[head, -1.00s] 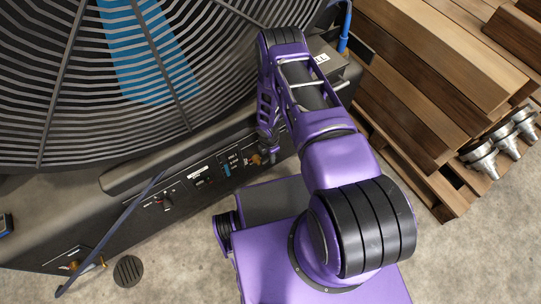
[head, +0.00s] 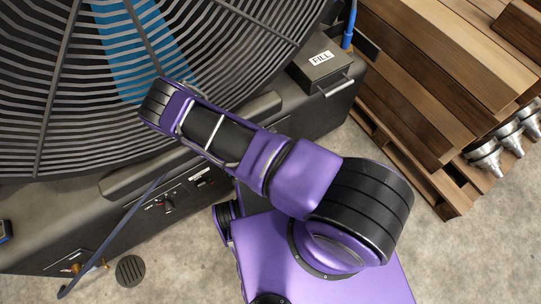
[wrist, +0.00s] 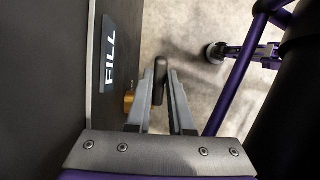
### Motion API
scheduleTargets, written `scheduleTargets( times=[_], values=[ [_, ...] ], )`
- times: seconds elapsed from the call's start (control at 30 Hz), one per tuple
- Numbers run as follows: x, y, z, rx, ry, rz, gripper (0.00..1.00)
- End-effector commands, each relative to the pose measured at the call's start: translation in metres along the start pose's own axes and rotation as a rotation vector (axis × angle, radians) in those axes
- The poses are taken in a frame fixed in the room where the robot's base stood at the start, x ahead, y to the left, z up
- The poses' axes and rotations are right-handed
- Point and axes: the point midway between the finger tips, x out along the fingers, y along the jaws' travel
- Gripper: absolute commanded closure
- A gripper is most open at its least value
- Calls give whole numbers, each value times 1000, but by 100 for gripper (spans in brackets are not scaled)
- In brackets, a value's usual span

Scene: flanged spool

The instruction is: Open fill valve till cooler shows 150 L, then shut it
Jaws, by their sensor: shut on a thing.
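In the wrist view my gripper (wrist: 160,100) is shut on a dark rounded handle (wrist: 159,68) between its two grey fingers. A brass fitting (wrist: 128,102) shows just left of the fingers, against the dark panel. A white-lettered FILL label (wrist: 110,60) is on that panel. In the head view my arm hides the gripper and the panel part under it. The cooler (head: 60,215) is the large dark unit with a round slatted grille. No litre reading can be made out in either view.
A box with a FILL label (head: 320,58) and a bar handle sits on the cooler's right end. Wooden planks on a pallet (head: 430,110) stand right, with metal fittings (head: 490,155). A low brass tap (head: 98,265) is near a floor drain (head: 130,271).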

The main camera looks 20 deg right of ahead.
Motion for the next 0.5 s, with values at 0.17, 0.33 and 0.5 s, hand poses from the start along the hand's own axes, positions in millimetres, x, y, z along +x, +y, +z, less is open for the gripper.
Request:
scheduleTargets(
  times=[0.17,0.33,0.5],
  values=[
    [-1,0,-3,-3,-63,1,100],
    [-4,0,-3,-1,-101,1,100],
    [-4,0,-3,0,-117,-1,100]
  ],
)
